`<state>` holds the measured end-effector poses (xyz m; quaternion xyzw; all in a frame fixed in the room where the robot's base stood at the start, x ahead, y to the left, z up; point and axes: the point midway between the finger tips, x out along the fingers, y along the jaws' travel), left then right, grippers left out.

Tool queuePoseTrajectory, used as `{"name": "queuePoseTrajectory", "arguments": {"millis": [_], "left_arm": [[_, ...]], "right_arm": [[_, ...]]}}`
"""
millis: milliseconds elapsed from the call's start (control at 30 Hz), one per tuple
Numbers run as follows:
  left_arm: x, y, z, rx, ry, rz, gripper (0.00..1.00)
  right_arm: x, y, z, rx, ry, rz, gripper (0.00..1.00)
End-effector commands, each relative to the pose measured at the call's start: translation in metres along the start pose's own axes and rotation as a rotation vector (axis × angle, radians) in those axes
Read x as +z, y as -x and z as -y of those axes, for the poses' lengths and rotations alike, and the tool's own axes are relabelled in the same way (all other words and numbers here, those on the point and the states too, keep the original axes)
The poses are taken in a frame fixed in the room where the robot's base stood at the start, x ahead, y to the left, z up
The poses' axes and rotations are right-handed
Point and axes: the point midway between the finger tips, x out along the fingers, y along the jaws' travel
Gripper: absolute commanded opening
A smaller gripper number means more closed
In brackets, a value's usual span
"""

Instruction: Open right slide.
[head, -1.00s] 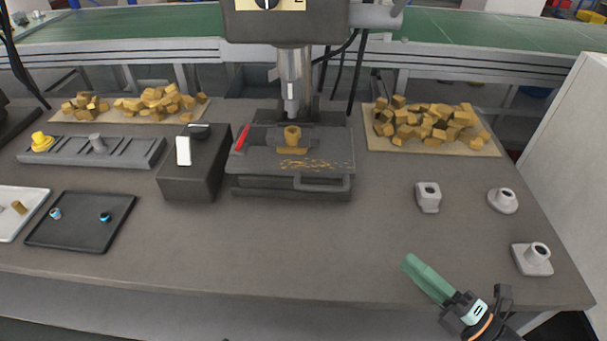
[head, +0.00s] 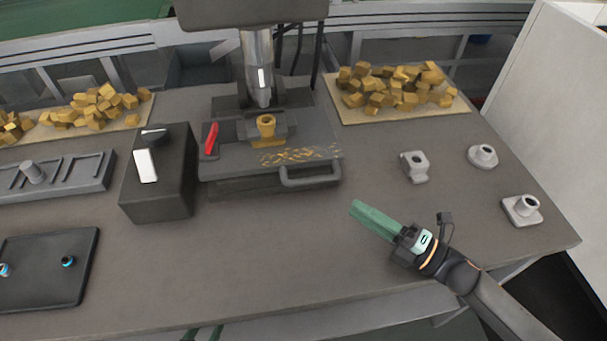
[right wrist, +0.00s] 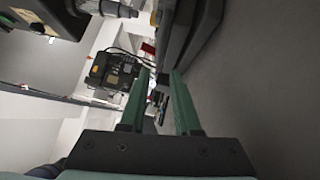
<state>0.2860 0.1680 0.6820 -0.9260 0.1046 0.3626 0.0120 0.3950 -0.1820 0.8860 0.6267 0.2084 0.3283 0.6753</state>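The dark grey slide plate (head: 240,168) lies under the press, with a grey bar handle (head: 311,178) at its front right. A yellow part (head: 265,128) sits in a holder on the plate, and yellow shavings lie beside it. My right gripper (head: 357,207) is over the table, front right of the handle and apart from it. Its green fingers show with an empty gap between them in the right wrist view (right wrist: 158,95). Green tips of my left gripper (head: 204,334) just show at the bottom edge; their opening is unclear.
A dark box with a black knob (head: 153,135) stands left of the slide. Grey fittings (head: 414,167) stand at right. Boards of yellow blocks (head: 400,88) lie behind. A black tray (head: 50,268) is at front left. The table before the handle is clear.

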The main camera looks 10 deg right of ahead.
Motion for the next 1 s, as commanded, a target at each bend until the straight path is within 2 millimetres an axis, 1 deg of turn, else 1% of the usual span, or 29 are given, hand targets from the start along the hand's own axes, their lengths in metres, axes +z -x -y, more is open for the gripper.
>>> {"name": "queuePoseTrajectory", "arguments": {"millis": [167,500,600,700,800,1000], "left_arm": [[-0.002,0.002,0.000,0.000,0.001,0.001,0.50],[-0.009,0.009,-0.001,0.000,0.001,0.001,0.50],[-0.011,0.010,-0.001,0.000,0.001,0.001,0.50],[-0.012,0.011,-0.001,0.000,0.001,0.001,0.50],[-0.012,0.012,-0.001,0.000,0.001,0.001,0.50],[-0.012,0.012,-0.001,0.000,0.001,0.001,0.50]], "right_arm": [[0.001,-0.019,-0.002,0.003,0.001,0.000,0.31],[0.001,-0.084,-0.003,0.003,0.001,0.001,0.31],[0.001,-0.100,-0.002,0.003,0.001,0.000,0.31],[0.001,-0.112,-0.002,0.002,0.000,0.001,0.31],[0.000,-0.119,-0.001,0.002,0.000,0.000,0.31],[0.000,-0.124,0.000,-0.001,0.000,0.000,0.31]]}}
